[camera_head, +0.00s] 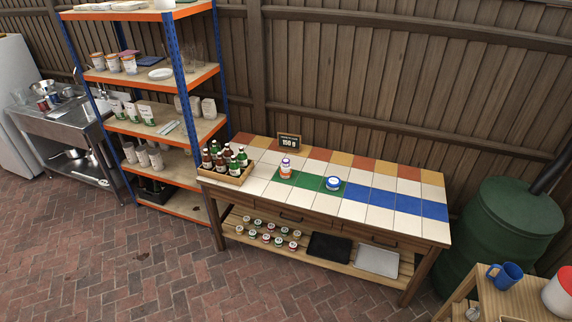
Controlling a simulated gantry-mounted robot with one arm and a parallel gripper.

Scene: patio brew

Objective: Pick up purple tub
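No tub that I can clearly call purple shows in the head view. Several small tubs with differently coloured lids stand in rows on the lower wooden shelf (222,226) of the tiled table; they are too small to tell each colour. On the tiled top, a low white tub with a blue band (333,183) sits on a green strip. My gripper is not in view.
The tiled table (408,192) also holds a wooden crate (230,177) of bottles and a small sign reading 150 g (289,141). A black tray (329,248) and a grey tray (376,261) lie on its lower shelf.

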